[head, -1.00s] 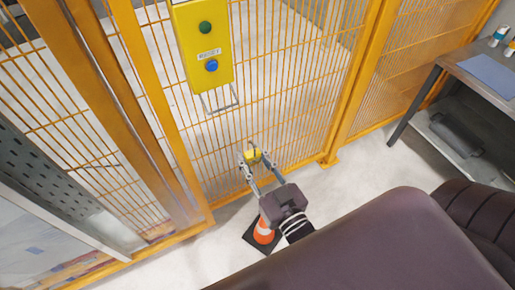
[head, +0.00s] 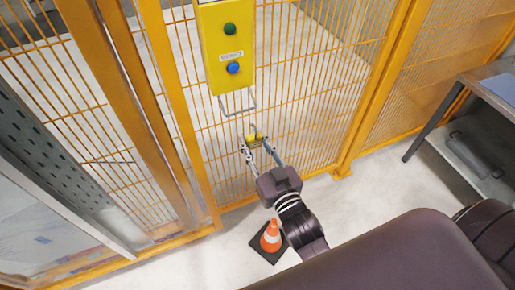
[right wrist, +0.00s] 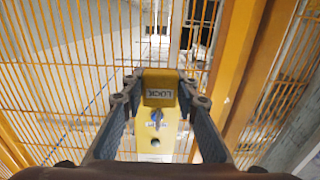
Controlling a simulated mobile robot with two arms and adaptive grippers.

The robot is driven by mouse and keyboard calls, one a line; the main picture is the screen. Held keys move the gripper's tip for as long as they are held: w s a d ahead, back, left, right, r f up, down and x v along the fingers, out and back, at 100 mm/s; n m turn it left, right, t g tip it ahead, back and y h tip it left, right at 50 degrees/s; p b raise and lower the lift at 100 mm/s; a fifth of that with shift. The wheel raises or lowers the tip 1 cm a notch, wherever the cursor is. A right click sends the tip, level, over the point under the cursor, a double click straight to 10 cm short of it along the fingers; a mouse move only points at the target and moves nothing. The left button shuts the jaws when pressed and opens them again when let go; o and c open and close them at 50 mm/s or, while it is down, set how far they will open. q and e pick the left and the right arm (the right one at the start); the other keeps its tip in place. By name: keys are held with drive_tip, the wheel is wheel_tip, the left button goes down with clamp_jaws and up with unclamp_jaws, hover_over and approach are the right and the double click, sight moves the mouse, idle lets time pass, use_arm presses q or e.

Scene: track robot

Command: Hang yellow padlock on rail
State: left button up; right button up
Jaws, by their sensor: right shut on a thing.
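The small yellow padlock (head: 253,138) is between the fingertips of my right gripper (head: 257,146), which is shut on it. In the right wrist view the padlock (right wrist: 160,88) shows its LOCK label upside down between the two fingers. The rail (head: 240,113) is a thin grey wire loop under the yellow button box (head: 226,45). In the head view the padlock is below the rail and slightly to its right, with a gap between them in the picture. I cannot clearly make out the padlock's shackle. My left gripper is not in view.
The box has a green and a blue button and is mounted by an orange mesh fence (head: 310,90) with thick posts. An orange and white cone (head: 270,238) stands on the floor below my right arm. A workbench (head: 490,90) is at the right.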

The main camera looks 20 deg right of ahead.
drive_tip(key=w+f+b, duration=0.1)
drive_tip(key=w+b, duration=0.2)
drive_tip(key=w, duration=0.5)
drive_tip(key=shift+w+a+f, duration=0.2)
drive_tip(key=shift+w+f, duration=0.05)
drive_tip(key=shift+w, duration=0.05)
idle(0.3)
drive_tip(key=o, duration=1.3)
drive_tip(key=shift+c, duration=0.2)
drive_tip(key=shift+f, duration=0.1)
drive_tip(key=shift+s, duration=0.1)
drive_tip(key=s, duration=1.1)
drive_tip(key=shift+s+d, duration=0.25)
drive_tip(key=shift+s, duration=0.15)
